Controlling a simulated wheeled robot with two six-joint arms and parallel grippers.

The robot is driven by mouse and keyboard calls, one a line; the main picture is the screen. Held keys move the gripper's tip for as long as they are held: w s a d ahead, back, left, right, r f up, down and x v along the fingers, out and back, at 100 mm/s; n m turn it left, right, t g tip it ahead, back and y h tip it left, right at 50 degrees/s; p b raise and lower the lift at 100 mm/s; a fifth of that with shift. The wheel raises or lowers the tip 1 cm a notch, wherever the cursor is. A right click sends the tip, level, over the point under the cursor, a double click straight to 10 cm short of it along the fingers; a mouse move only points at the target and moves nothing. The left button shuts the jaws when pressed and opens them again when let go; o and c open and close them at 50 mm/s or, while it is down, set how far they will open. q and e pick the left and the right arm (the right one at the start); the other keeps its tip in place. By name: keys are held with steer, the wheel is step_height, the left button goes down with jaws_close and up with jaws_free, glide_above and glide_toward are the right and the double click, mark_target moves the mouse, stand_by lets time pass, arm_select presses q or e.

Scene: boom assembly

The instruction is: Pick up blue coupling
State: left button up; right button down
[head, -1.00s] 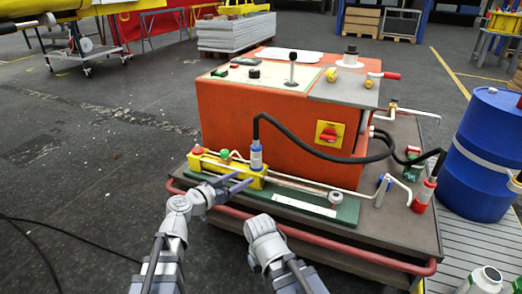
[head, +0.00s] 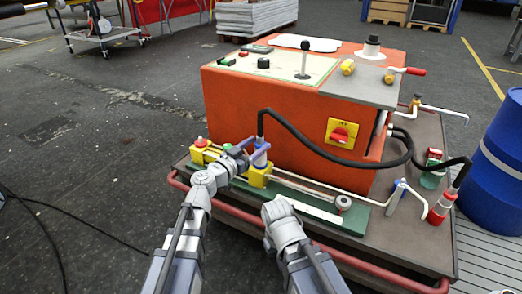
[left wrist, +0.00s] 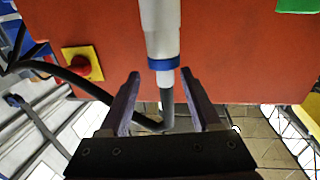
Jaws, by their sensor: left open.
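The blue coupling (head: 260,157) stands upright at the near end of a black hose, above the yellow block on the cart. It is a pale cylinder with a blue ring, and it also shows in the left wrist view (left wrist: 162,65). My left gripper (head: 248,153) is open at the coupling, with a finger on either side of its line in the left wrist view (left wrist: 160,76). I cannot tell whether the fingers touch it. My right arm's grey wrist shows low in the head view, but its gripper fingers do not.
The orange housing (head: 275,115) stands close behind the coupling. A red rail (head: 330,254) edges the cart (head: 400,240). A blue barrel (head: 500,165) stands at right. Floor at left is mostly clear.

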arm_select(q)
steer(key=x, duration=0.6)
steer(key=shift+w+a, duration=0.2)
steer(key=shift+w, duration=0.05)
jaws_close()
stand_by(0.4)
stand_by(0.9)
